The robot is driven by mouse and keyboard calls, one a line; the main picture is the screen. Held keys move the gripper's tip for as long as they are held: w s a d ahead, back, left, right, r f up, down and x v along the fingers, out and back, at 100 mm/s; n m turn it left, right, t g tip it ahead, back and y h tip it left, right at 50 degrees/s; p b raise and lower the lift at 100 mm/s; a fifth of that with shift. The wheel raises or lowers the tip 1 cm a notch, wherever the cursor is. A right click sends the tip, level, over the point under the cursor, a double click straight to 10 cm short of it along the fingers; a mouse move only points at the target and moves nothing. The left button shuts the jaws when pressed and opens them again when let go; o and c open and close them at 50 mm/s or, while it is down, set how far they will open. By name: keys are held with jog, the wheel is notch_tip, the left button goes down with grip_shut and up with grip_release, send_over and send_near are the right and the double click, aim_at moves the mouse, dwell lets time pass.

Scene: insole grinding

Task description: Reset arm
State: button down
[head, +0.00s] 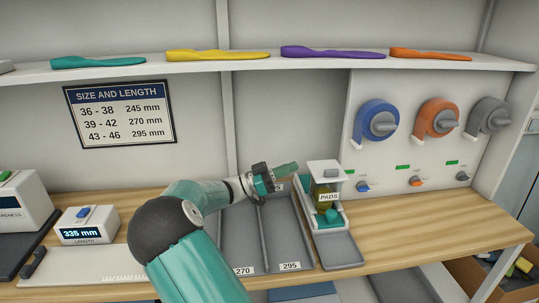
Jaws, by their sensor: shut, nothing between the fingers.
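My gripper (285,169) is shut with nothing in it. It is held above the back of the grey sorting tray (238,226), just left of the pads dispenser (325,184). My teal and white arm reaches up from the bottom of the head view toward the right. It hides part of the tray and of the bench's middle. The gripper appears clear of the dispenser.
The wooden bench (432,233) is clear at right. A length gauge (86,228) reading 335 mm stands left. Insoles, including a purple one (330,52), lie on the shelf (300,66).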

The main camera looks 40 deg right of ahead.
jog(key=shift+w, duration=0.1)
jog(key=s+a+f+n+t+y, duration=0.55)
jog(key=s+a+n+y, duration=0.2)
jog(key=s+y, duration=0.35)
jog(key=s+a+r+n+t+y, duration=0.1)
jog(key=s+a+n+t+y, duration=0.1)
jog(key=a, duration=0.6)
jog(key=s+a+r+n+t+y, duration=0.1)
jog(key=s+a+n+t+y, duration=0.2)
jog(key=a+n, duration=0.4)
jog(key=s+a+r+n+t+y, duration=0.2)
jog(key=s+a+n+t, duration=0.3)
jog(key=a, duration=0.5)
jog(key=shift+s+a+y, duration=0.2)
jog(key=shift+y, duration=0.5)
